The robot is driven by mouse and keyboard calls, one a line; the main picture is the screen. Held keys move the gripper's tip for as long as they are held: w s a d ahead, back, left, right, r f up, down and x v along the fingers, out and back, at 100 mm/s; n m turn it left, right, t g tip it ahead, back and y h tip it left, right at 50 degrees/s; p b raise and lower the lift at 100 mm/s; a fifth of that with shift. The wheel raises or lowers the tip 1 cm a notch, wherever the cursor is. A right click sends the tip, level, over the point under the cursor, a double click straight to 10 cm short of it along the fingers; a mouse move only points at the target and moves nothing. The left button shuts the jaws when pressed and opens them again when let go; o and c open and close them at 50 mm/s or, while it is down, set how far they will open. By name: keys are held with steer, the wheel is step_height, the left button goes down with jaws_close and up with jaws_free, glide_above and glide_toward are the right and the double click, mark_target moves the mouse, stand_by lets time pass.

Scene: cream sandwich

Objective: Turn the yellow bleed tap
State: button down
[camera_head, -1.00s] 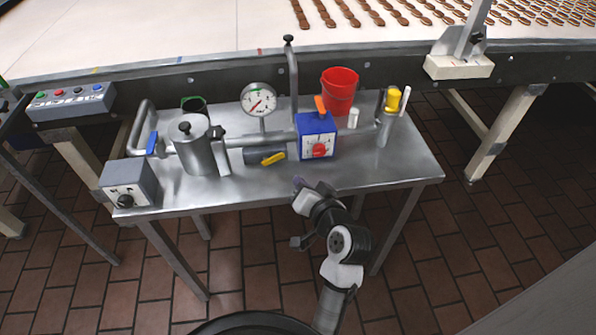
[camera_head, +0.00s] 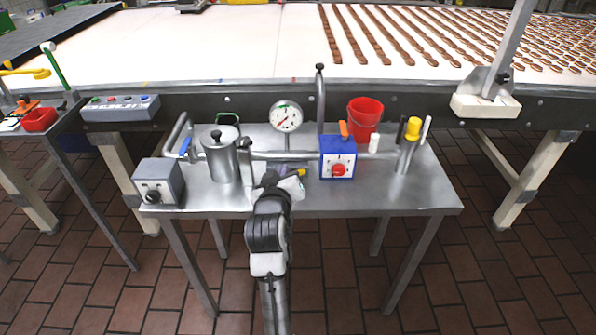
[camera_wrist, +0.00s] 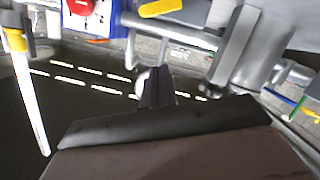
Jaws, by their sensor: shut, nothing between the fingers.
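The yellow bleed tap is a small yellow lever on a grey cylinder below the pipe run, between the metal pot and the blue box. In the head view my arm hides most of it, and only a yellow bit (camera_head: 301,172) shows right of my gripper (camera_head: 281,170). In the wrist view the yellow lever (camera_wrist: 160,7) lies at the top edge, on the grey cylinder (camera_wrist: 192,12). The dark fingers (camera_wrist: 157,88) are shut and empty, pictured below the lever with a gap between. Exact depth to the lever is unclear.
The blue box (camera_head: 338,158) with a red knob stands right of the tap, the metal pot (camera_head: 221,156) left. A dial gauge (camera_head: 286,117) rises behind. A red bucket (camera_head: 365,118) and yellow-topped holder (camera_head: 408,148) stand further right. The table's front strip (camera_head: 380,203) is clear.

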steer(key=p, duration=0.2)
glide_above(301, 172)
steer(key=s+a, duration=0.2)
steer(key=a, duration=0.2)
steer(key=f, duration=0.1)
steer(key=d+f, duration=0.1)
steer(key=f, duration=0.2)
steer(key=shift+d, duration=0.35)
steer(key=shift+d+f, duration=0.25)
steer(key=shift+f, duration=0.3)
steer(key=shift+d+f+m+y, duration=0.3)
steer(key=shift+d+m, duration=0.25)
steer(key=shift+m, duration=0.45)
steer(key=m, duration=0.1)
steer(key=f+m+y, duration=0.1)
steer(key=shift+d+m, duration=0.3)
steer(key=shift+d, duration=0.1)
steer(key=shift+r, duration=0.1)
